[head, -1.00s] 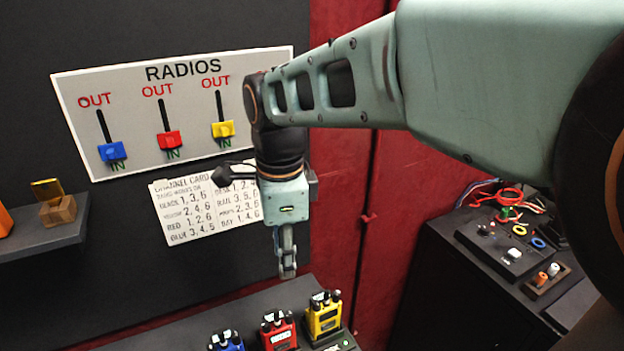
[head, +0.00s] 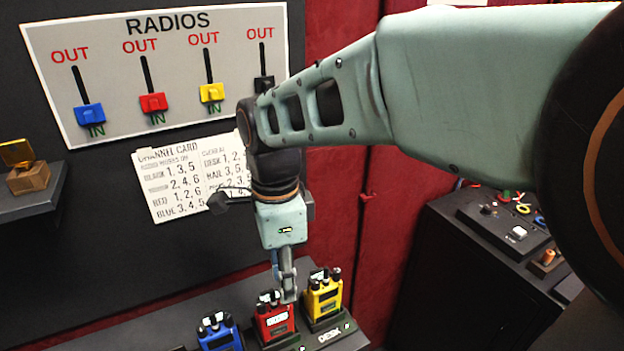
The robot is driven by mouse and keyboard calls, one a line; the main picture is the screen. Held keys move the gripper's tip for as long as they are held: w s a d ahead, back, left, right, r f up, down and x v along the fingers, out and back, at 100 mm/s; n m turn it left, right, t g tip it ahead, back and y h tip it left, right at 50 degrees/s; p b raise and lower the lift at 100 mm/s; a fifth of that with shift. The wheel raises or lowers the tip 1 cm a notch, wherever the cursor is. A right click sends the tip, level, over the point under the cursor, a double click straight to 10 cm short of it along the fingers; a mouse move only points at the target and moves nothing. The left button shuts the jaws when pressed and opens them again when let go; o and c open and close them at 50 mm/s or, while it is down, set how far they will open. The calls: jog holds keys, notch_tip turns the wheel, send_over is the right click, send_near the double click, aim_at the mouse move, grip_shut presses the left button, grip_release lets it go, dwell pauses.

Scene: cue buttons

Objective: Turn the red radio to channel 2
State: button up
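The red radio (head: 274,322) stands on the dark shelf at the bottom middle of the head view, between a blue radio (head: 219,334) and a yellow radio (head: 323,298). It has dark knobs on its top. My gripper (head: 288,295) points down at the right side of the red radio's top, close to its knobs. I cannot tell whether it touches them. The fingers look close together, seen from the side, so their opening is unclear. The red radio's channel setting is too small to read.
A RADIOS board (head: 200,109) with blue, red, yellow and black sliders hangs on the wall. A channel card (head: 172,207), partly hidden by my arm, lists "RED 1, 2, 6". A dark cabinet (head: 470,280) with small parts stands at right. A shelf (head: 40,200) is at left.

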jog(key=shift+f+b, duration=0.9)
jog(key=shift+f, duration=0.7)
grip_shut()
